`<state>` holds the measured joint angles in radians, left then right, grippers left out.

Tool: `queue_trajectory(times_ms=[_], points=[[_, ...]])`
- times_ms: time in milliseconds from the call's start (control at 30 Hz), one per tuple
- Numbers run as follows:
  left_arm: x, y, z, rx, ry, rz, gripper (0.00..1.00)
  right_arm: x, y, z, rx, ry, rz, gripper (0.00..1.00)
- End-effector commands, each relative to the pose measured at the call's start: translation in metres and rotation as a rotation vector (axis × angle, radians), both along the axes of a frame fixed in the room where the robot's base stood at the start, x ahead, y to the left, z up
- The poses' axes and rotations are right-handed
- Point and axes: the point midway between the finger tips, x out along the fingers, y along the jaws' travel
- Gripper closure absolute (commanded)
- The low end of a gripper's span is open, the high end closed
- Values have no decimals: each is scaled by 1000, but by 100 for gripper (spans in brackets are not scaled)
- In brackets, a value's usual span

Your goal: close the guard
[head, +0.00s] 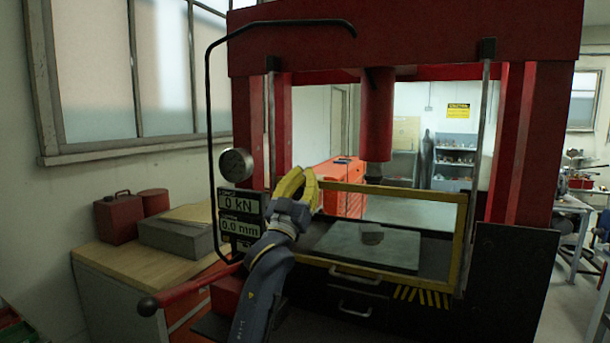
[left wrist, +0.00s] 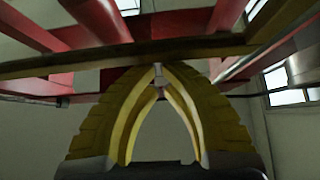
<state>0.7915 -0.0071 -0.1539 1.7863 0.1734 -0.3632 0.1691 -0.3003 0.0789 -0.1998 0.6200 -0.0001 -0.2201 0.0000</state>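The guard (head: 399,190) is a see-through panel in a yellow frame on the front of the red press. It stands low, across the lower part of the work opening, with its top bar well below the crosshead. My left gripper (head: 304,174) is at the guard's upper left corner. Its yellow fingertips are nearly together, with no object seen between them. In the left wrist view, the guard's yellow bar (left wrist: 60,64) crosses just beyond the fingertips (left wrist: 160,72); I cannot tell whether they touch. My right gripper is not in view.
A red ram (head: 377,115) hangs above a grey plate (head: 350,243) with a small block (head: 371,234). A bent black bar (head: 209,120) and a red lever (head: 185,290) stand left of the press. A gauge (head: 236,164) and displays (head: 240,204) are beside my left arm.

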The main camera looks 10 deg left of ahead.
Motion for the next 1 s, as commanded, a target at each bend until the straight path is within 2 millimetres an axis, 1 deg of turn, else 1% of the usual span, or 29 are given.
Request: queue_trajectory(times_ms=[33,167,267,367,567,600,633,1000], points=[[3,-1,-7,4,16,1,100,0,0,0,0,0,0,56],[4,-1,-7,4,17,1,100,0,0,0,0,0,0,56],[4,-2,-2,4,15,1,100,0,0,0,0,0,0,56],[3,-3,9,4,11,-2,100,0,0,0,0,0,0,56],[1,-7,39,2,2,-8,100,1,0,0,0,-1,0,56],[-1,-7,39,1,4,-9,100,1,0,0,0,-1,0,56],[-4,-6,33,2,5,-9,100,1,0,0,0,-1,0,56],[-48,5,0,1,1,-9,100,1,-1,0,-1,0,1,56]])
